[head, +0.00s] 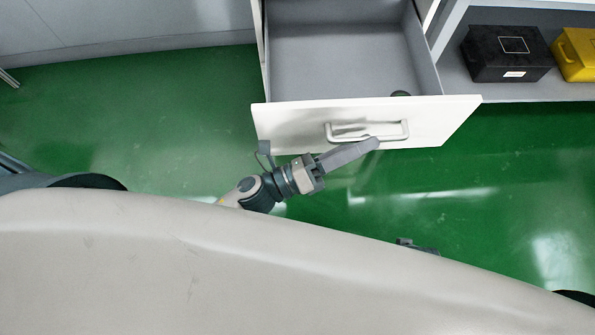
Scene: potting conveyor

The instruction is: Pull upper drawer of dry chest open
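The upper drawer (345,45) of the dry chest is pulled out, and its grey, mostly empty inside shows from above. Its white front panel (285,125) carries a pale bar handle (393,131). My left gripper (372,144) comes in from the lower left, its fingers pointing at the handle. The fingertips overlap the lower edge of the handle bar in the picture. The fingers look like one grey bar from here, so I cannot tell whether they are closed on the handle. My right gripper cannot be made out.
A black box (507,54) and a yellow box (577,52) stand on a shelf at the right. Green floor (150,120) is open at the left and lower right.

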